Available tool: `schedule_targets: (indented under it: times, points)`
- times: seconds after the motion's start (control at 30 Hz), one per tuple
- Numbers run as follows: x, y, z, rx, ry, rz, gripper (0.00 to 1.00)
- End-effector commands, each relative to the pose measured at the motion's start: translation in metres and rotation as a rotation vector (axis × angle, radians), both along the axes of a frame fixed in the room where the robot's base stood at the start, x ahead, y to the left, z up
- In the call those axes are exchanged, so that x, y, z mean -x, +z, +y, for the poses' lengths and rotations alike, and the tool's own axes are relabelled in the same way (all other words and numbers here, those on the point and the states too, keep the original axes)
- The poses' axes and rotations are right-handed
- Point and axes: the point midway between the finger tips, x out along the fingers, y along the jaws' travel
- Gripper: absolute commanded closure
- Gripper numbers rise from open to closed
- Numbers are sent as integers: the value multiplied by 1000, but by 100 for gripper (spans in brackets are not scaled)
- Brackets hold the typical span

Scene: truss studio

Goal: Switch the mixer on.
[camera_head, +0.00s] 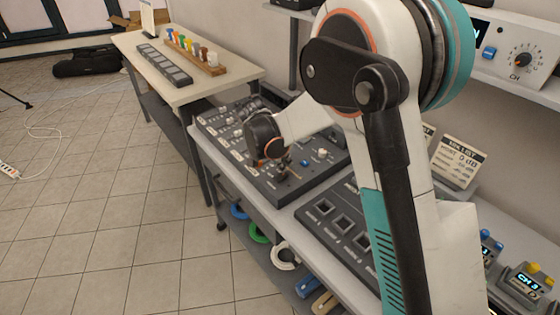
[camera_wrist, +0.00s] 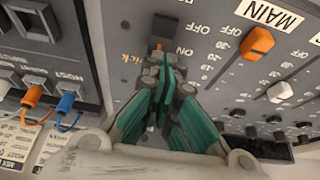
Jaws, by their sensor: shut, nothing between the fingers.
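The mixer (camera_head: 318,182) is a dark grey console on the bench, partly hidden by my arm. In the wrist view its panel (camera_wrist: 215,72) carries ON and OFF lettering, an orange fader cap (camera_wrist: 257,42) beside a MAIN label, and a white fader cap (camera_wrist: 279,92). A small dark part (camera_wrist: 157,46), perhaps the power switch, shows just beyond my fingertips beside the ON lettering. My gripper (camera_wrist: 166,68) is shut and empty, its teal fingers close over the panel. I cannot tell whether they touch it. In the head view my gripper (camera_head: 278,168) hangs low over the mixer.
A panel of square sockets (camera_head: 318,207) lies right of the mixer; the wrist view shows orange (camera_wrist: 34,95) and blue (camera_wrist: 66,103) plugs beside it. The tiled floor at left is mostly clear.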

Motion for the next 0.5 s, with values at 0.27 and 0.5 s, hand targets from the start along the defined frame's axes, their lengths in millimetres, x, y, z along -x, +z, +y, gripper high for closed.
schedule_targets:
  times: [0.27, 0.5]
  points:
    - [-1, -3, -1, 0, 0, 0, 100]
    - [-2, -6, -3, -18, -2, 12, 100]
